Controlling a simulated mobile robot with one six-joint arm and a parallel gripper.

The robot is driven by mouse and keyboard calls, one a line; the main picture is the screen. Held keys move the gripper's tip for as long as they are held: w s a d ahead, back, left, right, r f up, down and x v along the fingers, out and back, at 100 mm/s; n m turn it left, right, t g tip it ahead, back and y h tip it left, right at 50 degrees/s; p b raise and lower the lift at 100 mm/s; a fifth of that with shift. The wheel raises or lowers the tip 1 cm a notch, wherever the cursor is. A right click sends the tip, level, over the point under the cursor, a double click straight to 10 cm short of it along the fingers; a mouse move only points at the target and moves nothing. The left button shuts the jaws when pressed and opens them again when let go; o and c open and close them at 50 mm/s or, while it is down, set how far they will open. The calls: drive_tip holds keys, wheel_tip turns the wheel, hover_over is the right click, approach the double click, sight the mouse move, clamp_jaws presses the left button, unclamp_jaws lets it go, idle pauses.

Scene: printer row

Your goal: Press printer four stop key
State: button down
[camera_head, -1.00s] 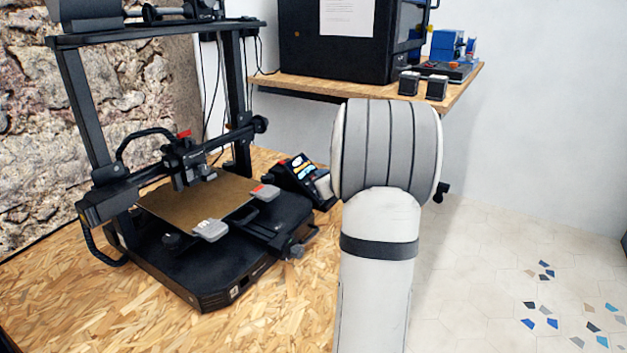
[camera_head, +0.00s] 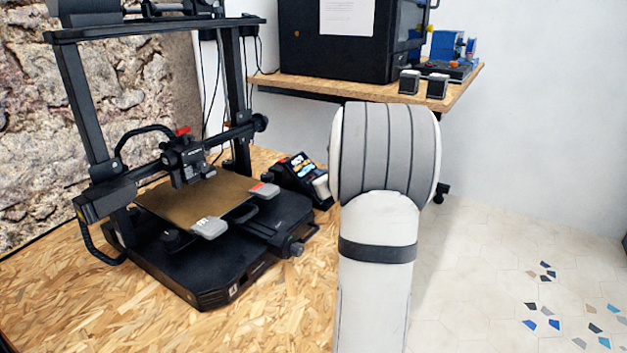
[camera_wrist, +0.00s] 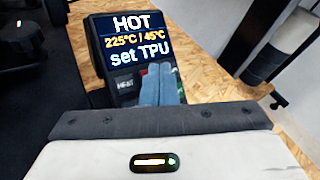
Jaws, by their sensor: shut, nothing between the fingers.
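A black 3D printer (camera_head: 215,285) stands on the chipboard table at left in the head view. Its small tilted control panel (camera_head: 298,168) is at its right corner. In the wrist view the panel's screen (camera_wrist: 138,38) reads "HOT", "225°C / 45°C" and "set TPU". A key labelled HEAT (camera_wrist: 125,85) is below it. My gripper (camera_wrist: 157,72) is shut and empty, its fingers over the key area right of HEAT. They hide what lies behind them, and no stop key can be made out. I cannot tell whether the fingertips touch the panel.
The chipboard table (camera_head: 110,305) is bare in front of the printer. A black enclosed machine (camera_head: 335,50) stands on a shelf (camera_head: 300,84) behind. Open tiled floor (camera_head: 480,270) lies to the right. A rough stone wall is at left.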

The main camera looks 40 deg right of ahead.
drive_tip(key=shift+w+a+f+b, duration=0.1)
drive_tip(key=shift+w+f+b, duration=0.15)
drive_tip(key=shift+b, duration=0.3)
idle(0.4)
drive_tip(key=shift+s, duration=0.1)
idle(0.4)
drive_tip(key=shift+s+d+r+p, duration=0.2)
drive_tip(key=shift+s+r+p, duration=0.2)
drive_tip(key=shift+r, duration=0.2)
drive_tip(key=shift+r, duration=0.1)
drive_tip(key=s+r+p, duration=0.1)
drive_tip(key=r, duration=0.1)
drive_tip(key=s+d+r+p, duration=0.1)
drive_tip(key=shift+s+d+r+p, duration=0.1)
drive_tip(key=shift+s+r+p, duration=0.25)
drive_tip(key=shift+s+p, duration=0.05)
idle(0.6)
